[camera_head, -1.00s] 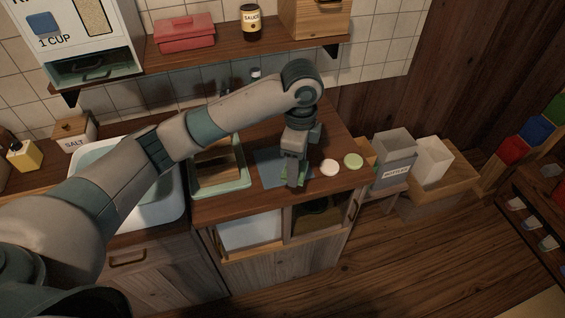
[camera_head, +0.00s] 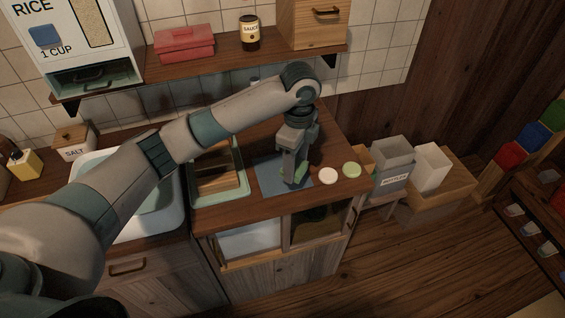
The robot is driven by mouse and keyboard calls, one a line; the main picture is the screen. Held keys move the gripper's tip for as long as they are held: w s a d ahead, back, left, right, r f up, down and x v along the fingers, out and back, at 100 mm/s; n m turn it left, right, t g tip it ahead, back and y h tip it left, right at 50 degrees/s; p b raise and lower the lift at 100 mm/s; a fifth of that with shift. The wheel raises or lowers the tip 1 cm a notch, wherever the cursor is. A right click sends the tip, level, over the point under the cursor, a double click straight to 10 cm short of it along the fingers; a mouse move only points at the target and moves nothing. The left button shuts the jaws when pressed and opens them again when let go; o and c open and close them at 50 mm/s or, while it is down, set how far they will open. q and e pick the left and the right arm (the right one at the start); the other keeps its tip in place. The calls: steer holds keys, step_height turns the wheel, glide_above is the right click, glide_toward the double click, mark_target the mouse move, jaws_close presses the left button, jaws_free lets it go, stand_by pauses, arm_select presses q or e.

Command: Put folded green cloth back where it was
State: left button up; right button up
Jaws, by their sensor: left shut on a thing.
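My left gripper (camera_head: 293,180) points down over the right part of the counter, shut on the folded green cloth (camera_head: 301,170). Only small green bits of the cloth show beside the fingers; the rest is hidden by them. The gripper and cloth are over a flat blue-grey mat (camera_head: 268,176) on the counter. I cannot tell whether the cloth touches the mat. My right gripper is not in view.
A white disc (camera_head: 328,176) and a pale green disc (camera_head: 351,170) lie right of the mat. A green-rimmed tray (camera_head: 222,202) is left of it, beside the sink (camera_head: 172,219). Grey and white bins (camera_head: 432,168) stand right of the counter. A shelf (camera_head: 215,62) runs above.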

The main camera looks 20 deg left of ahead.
arm_select(q)
steer(key=w+a+f, duration=0.1)
steer(key=w, duration=0.1)
steer(key=w+a+f+p, duration=0.1)
steer(key=w+a+f, duration=0.1)
steer(key=w+a+f+p, duration=0.1)
steer(key=w+a, duration=0.1)
steer(key=shift+a+f, duration=0.2)
steer(key=shift+f, duration=0.2)
steer(key=shift+w+a+f, duration=0.1)
steer(key=shift+w+f, duration=0.05)
steer(key=shift+f+p, duration=0.4)
steer(key=shift+f, duration=0.25)
step_height(320, 180, down, 2)
steer(key=shift+p, duration=0.4)
steer(key=shift+f, duration=0.35)
steer(key=o, duration=0.9)
steer(key=shift+f, duration=0.1)
steer(key=shift+o, duration=0.2)
